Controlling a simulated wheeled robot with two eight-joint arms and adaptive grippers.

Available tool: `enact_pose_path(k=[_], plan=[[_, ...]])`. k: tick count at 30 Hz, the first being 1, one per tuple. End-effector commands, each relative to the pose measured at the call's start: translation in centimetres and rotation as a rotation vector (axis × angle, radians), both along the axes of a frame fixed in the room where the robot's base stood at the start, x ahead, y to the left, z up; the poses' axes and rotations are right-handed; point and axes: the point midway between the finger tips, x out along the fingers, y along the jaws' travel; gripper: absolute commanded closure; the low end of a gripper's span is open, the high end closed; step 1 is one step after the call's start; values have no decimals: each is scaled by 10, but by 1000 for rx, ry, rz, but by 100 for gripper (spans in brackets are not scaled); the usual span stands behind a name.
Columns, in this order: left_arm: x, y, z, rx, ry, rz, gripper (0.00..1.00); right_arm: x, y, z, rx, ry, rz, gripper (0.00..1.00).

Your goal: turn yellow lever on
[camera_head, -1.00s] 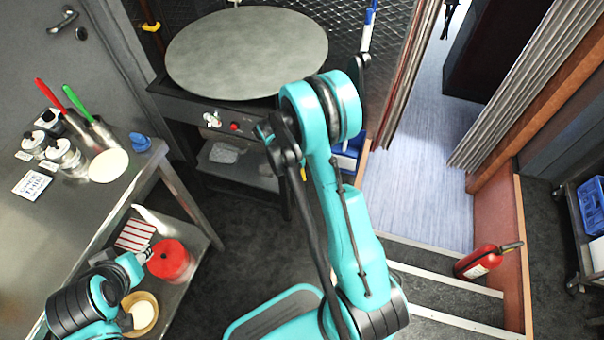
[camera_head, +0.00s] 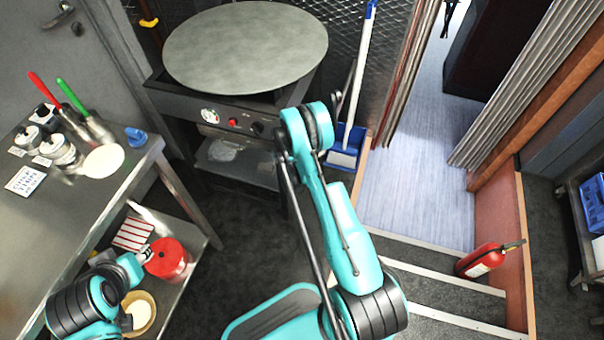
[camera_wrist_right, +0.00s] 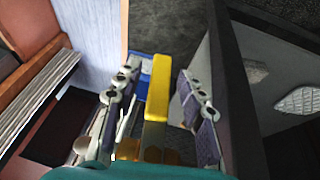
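A yellow lever (camera_wrist_right: 157,88) stands upright in the right wrist view, between the two fingers of my right gripper (camera_wrist_right: 158,100). The fingers are apart, with a gap visible on each side of the lever. In the head view my right arm hides this gripper and the lever by the front right of the round-topped tandoor unit (camera_head: 245,50). Another yellow handle (camera_head: 149,22) shows left of that unit. My left gripper (camera_head: 146,255) is beside the red pot (camera_head: 167,258) on the lower shelf; its fingers are too small to read.
A blue dustpan (camera_head: 346,145) and broom stand right of the unit. The unit's front has a red button (camera_head: 232,121) and a dark knob. A steel table (camera_head: 60,215) with shakers is at left. Steps and a fire extinguisher (camera_head: 482,260) are at right.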

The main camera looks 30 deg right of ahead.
Motion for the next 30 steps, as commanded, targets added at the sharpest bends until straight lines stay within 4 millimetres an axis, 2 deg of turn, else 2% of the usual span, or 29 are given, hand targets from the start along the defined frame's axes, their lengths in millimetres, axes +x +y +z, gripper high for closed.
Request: enact_pose_path(k=[9, 10, 14, 15, 30], plan=[[0, 0, -1, 0, 0, 0, 60, 1, -2, -4, 0, 0, 0, 60], [0, 0, -1, 0, 0, 0, 60, 1, -2, -4, 0, 0, 0, 63], [0, 0, -1, 0, 0, 0, 60, 1, -2, -4, 0, 0, 0, 97], [0, 0, -1, 0, 0, 0, 60, 1, -2, -4, 0, 0, 0, 100], [0, 0, -1, 0, 0, 0, 60, -4, -6, -3, -63, 72, 2, 100]])
